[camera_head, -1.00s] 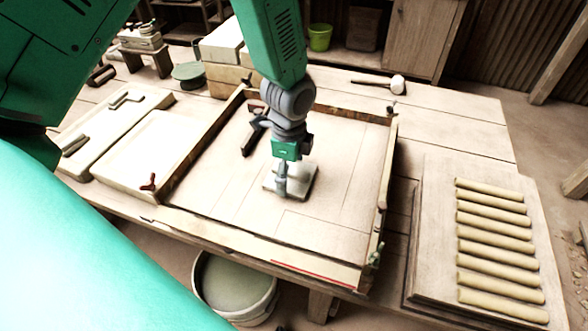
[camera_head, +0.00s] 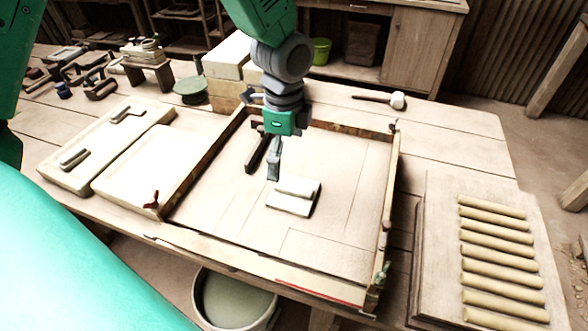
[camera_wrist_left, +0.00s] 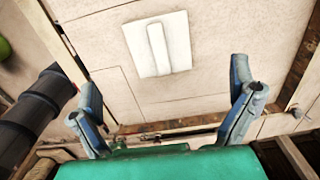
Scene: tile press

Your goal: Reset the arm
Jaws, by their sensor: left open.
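My left gripper (camera_head: 273,165) hangs above the framed board, open and empty, just behind and left of a small pale block with a raised bar handle (camera_head: 297,186). The block lies flat on the board inside the wooden frame (camera_head: 388,185), apart from the fingers. In the left wrist view, the two blue-grey fingers (camera_wrist_left: 165,95) are spread wide with nothing between them. The same block (camera_wrist_left: 178,42) shows beyond them, with its bar along the middle. My right gripper is not in view.
Two pale slabs (camera_head: 145,160) lie left of the frame. A board with several clay rolls (camera_head: 432,250) is at right. A mallet (camera_head: 395,100) lies behind. A bucket (camera_head: 205,300) stands below the front edge.

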